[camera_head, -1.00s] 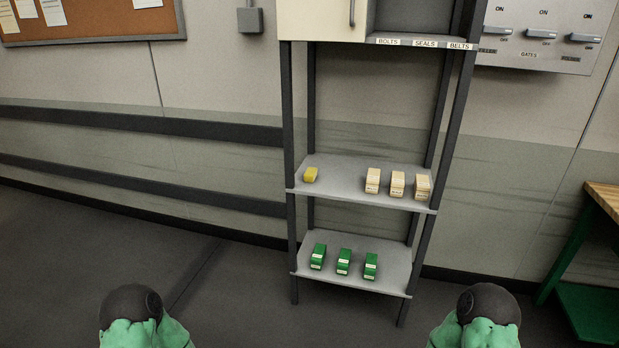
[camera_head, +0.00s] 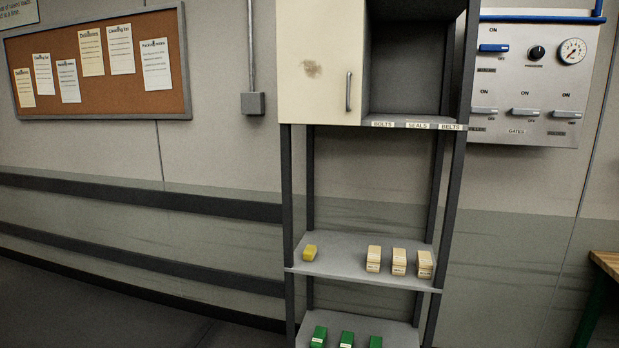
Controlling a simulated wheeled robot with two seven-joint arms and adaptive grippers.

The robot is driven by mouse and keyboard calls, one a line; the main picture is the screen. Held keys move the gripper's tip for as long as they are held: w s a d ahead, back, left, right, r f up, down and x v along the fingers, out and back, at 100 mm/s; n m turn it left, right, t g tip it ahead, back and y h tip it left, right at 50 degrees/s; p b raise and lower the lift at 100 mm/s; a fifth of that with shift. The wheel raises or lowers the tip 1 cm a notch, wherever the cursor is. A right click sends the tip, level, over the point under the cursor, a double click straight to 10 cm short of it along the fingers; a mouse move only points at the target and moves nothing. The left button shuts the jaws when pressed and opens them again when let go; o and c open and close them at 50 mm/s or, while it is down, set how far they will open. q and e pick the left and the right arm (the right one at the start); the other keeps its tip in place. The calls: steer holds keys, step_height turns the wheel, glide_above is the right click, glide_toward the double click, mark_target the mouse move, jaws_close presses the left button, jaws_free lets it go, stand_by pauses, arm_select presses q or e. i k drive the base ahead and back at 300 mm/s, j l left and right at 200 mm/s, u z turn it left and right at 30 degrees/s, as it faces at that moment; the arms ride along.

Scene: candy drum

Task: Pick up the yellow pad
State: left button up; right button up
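The yellow pad (camera_head: 310,252) is a small block lying at the left end of the middle shelf (camera_head: 340,262) of the shelving unit. Nothing touches it, and there is bare shelf to its right. Neither of my grippers shows in the head view.
Several cream boxes (camera_head: 399,261) stand at the right of the same shelf. Green boxes (camera_head: 347,339) are on the shelf below. Above are a closed cream cabinet door (camera_head: 321,62) and an open bay labelled bolts, seals, belts. A control panel (camera_head: 525,85) is at right, a workbench (camera_head: 606,262) at lower right.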

mark_target(308, 254)
steer(key=i+u, duration=0.2)
steer(key=i, duration=0.45)
steer(key=i+l+u, duration=0.15)
steer(key=i, duration=0.45)
